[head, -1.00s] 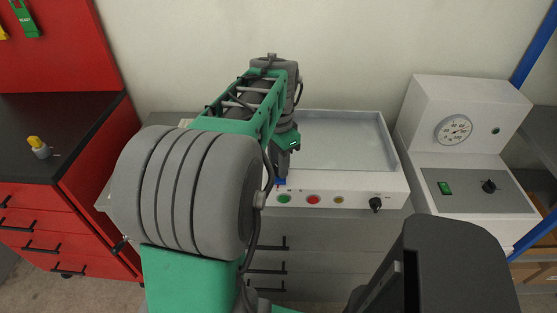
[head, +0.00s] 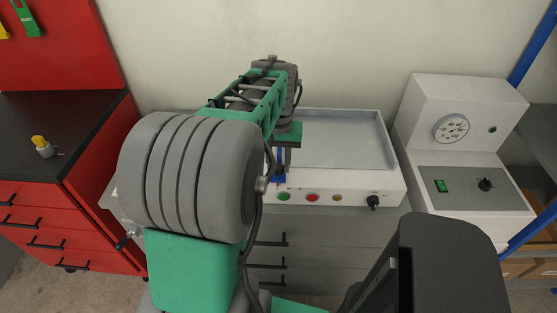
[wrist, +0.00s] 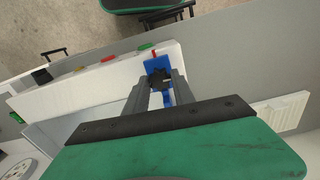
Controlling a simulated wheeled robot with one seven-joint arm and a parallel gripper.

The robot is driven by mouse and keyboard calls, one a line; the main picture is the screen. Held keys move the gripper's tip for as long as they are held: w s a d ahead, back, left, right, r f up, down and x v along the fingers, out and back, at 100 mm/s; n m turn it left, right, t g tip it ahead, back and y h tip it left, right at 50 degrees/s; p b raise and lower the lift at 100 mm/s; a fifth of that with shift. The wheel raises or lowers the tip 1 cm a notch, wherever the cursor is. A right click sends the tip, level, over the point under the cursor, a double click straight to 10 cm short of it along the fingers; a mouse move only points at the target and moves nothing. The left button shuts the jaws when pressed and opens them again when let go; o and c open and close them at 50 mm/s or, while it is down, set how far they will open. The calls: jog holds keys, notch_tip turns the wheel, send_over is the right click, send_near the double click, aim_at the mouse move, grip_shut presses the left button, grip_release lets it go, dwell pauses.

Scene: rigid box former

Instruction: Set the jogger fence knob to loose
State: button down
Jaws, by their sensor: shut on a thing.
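In the wrist view, a dark lobed knob (wrist: 159,78) sits against a blue plate (wrist: 153,65) at the end of the white machine's front panel. A small red mark shows just beyond the plate. My gripper (wrist: 160,84) has one grey finger on each side of the knob and is shut on it. My arm hides the knob there. I cannot read any loose or tight marking.
The panel carries a green button (head: 284,197), a red button (head: 312,198), an amber button (head: 337,198) and a black dial (head: 373,202). A shallow grey tray (head: 391,150) tops the machine. A white gauge unit (head: 475,100) stands right. A red cabinet (head: 50,214) stands left.

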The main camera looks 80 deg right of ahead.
aim_at(278, 167)
jog(key=shift+n, duration=0.5)
jog(key=c, duration=1.3)
grip_release()
jog(key=shift+c, duration=0.2)
jog(key=shift+r, duration=0.1)
notch_tip(278, 167, up, 8)
jog(key=shift+f, duration=0.15)
